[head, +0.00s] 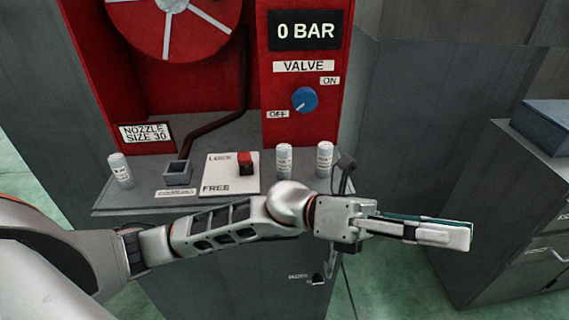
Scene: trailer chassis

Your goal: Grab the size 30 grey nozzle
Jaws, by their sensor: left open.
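Three small light grey nozzles stand on the grey shelf (140,200) of the red panel. One nozzle (121,170) is at the left end and leans slightly. Another nozzle (284,160) and a third nozzle (324,159) stand side by side at the right. Their labels are too small to read, so I cannot tell which is size 30. A sign (145,133) reads "NOZZLE SIZE 30". My left gripper (458,230) is open and empty, to the right of the shelf and apart from the nozzles, pointing right. My right gripper is not in view.
A square socket (177,173) and a lock/free plate (221,188) with a red switch (246,162) sit between the nozzles. Above are a blue valve knob (305,99) and a "0 BAR" display (305,31). Grey drawers (545,215) stand at the right.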

